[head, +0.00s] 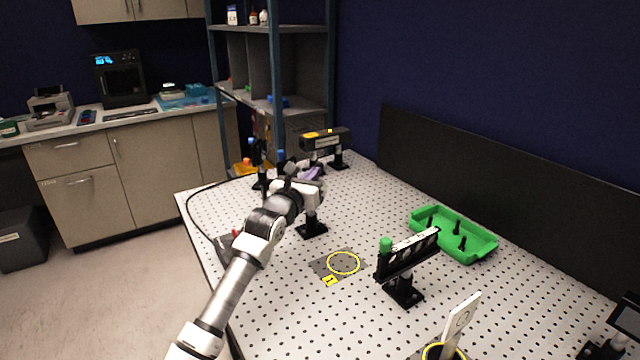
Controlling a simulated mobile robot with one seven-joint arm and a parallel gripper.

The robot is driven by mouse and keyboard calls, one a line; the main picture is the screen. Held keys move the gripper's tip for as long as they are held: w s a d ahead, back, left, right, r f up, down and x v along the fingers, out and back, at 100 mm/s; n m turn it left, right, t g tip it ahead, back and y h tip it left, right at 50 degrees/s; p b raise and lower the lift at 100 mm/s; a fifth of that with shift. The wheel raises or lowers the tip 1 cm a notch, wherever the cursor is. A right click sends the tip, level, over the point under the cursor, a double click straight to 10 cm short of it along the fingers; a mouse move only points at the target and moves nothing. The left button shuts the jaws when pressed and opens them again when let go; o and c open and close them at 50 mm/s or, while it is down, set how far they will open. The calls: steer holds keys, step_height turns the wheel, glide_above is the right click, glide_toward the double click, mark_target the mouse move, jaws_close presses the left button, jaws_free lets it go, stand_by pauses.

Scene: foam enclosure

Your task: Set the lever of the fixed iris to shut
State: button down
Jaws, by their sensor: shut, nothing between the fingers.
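My gripper (308,187) is over the perforated table, at the upper part of a short black post mount (312,226) on a dark base. My gripper and wrist cover most of what sits on top of this post. I cannot make out the iris or its lever clearly, nor whether my fingers touch anything there. My gripper looks shut with nothing held, though its fingertips are small and partly hidden.
A yellow ring (343,263) marks the table in front. A rail with a green knob (386,244) stands right of it, with a green tray (482,245) behind. A pale upright plate (461,323) is nearest. Several optics stand behind my gripper, including a black box (325,139).

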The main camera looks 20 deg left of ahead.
steer(key=shift+w+d+r+m+g+b, duration=0.1)
steer(key=shift+w+d+m+g+b, duration=0.6)
steer(key=shift+g, duration=0.4)
steer(key=shift+a, duration=0.1)
